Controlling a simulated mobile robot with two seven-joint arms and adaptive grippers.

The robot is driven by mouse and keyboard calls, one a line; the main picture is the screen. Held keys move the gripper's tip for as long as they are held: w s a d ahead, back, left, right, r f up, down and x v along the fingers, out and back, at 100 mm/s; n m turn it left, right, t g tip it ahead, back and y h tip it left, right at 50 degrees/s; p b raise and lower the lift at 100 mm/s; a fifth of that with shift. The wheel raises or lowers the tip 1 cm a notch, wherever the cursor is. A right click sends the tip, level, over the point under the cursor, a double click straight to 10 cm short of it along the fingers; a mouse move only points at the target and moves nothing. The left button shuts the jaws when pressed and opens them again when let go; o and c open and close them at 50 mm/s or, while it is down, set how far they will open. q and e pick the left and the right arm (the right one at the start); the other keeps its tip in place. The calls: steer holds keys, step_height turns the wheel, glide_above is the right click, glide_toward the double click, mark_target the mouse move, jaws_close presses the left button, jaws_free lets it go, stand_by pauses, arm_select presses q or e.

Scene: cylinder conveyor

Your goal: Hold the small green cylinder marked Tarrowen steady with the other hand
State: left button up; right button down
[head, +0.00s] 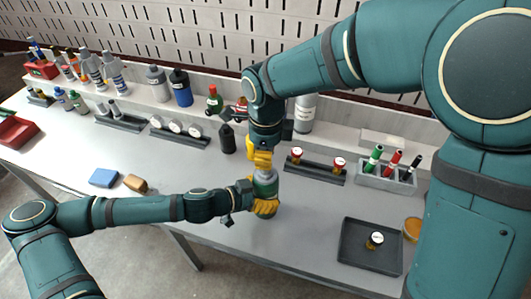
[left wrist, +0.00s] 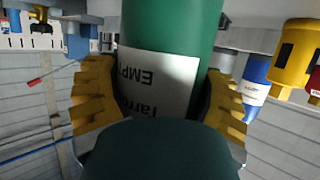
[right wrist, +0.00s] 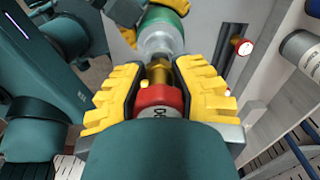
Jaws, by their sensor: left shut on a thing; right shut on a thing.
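The small green cylinder (head: 264,186) stands upright on the grey bench, with a grey shoulder on top. In the left wrist view its white label (left wrist: 158,80) shows upside down, with part of the name and "EMP". My left gripper (head: 263,206) is shut around its body from the left. My right gripper (head: 261,156) is above it, shut on a red-topped brass valve (right wrist: 158,97). In the right wrist view the valve is in line with the cylinder's neck; whether it is seated there I cannot tell.
A dark rack (head: 318,172) with two red-topped pieces and a grey marker holder (head: 385,179) stand to the right. A dark tray (head: 349,258) holds a small capped piece (head: 375,240). A blue pad (head: 103,177) and a tan block (head: 135,183) lie left; bottles line the back.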

steer(key=shift+f, duration=0.75)
stand_by(0.5)
steer(key=c, duration=0.9)
jaws_free()
steer(key=shift+r, duration=0.1)
steer(key=shift+r, duration=1.2)
steer(key=n, duration=0.4)
steer(key=shift+n, duration=1)
